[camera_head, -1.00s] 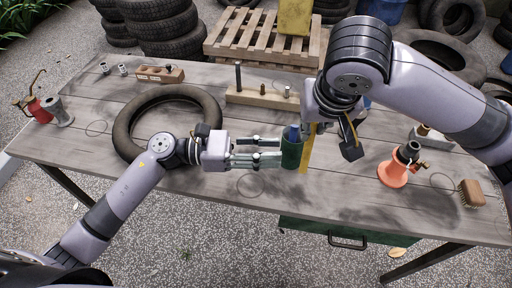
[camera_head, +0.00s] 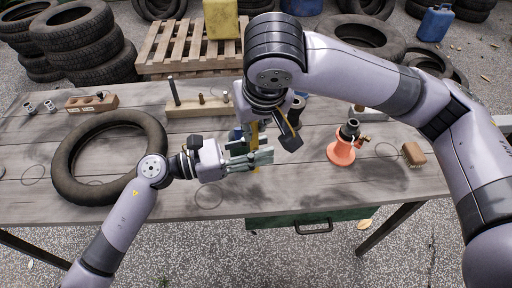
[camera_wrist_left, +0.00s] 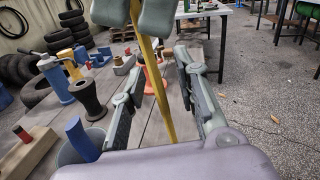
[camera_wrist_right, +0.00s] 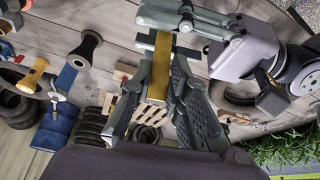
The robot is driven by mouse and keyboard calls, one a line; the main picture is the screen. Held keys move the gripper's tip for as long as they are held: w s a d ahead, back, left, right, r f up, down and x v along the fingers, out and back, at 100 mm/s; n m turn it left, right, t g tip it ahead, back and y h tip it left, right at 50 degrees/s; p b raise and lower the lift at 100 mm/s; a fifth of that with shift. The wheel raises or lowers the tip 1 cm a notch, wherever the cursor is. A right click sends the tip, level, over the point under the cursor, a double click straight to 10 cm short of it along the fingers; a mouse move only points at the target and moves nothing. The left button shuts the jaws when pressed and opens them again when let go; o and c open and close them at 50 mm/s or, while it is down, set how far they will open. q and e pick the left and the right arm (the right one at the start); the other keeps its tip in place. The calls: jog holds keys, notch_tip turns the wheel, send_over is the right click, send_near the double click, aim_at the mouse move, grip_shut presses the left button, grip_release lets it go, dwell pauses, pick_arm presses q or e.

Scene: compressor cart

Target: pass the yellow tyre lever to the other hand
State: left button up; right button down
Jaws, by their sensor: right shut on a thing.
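The yellow tyre lever (camera_wrist_right: 160,68) is gripped in my right gripper (camera_wrist_right: 155,98), whose fingers close on it from both sides. In the head view a short piece of the lever (camera_head: 254,132) shows beside the right gripper, above the table's front part. My left gripper (camera_head: 252,158) is open around the lever, below the right gripper. In the left wrist view the lever (camera_wrist_left: 158,75) runs down between the left gripper's separated fingers, and the right gripper's fingertips show at the top. I cannot tell whether either left finger touches it.
A green cup (camera_wrist_left: 68,153) with a blue handle (camera_wrist_left: 82,138) stands close to the left gripper. A tyre (camera_head: 62,178) lies at left on the table. An orange-based stand (camera_head: 341,153) and a brush (camera_head: 412,153) are at right. A pegged wooden block (camera_head: 190,111) is behind.

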pick_arm(q)
grip_shut()
pick_arm(e)
jog(key=c, duration=1.5)
grip_release()
jog(key=shift+o, duration=0.2)
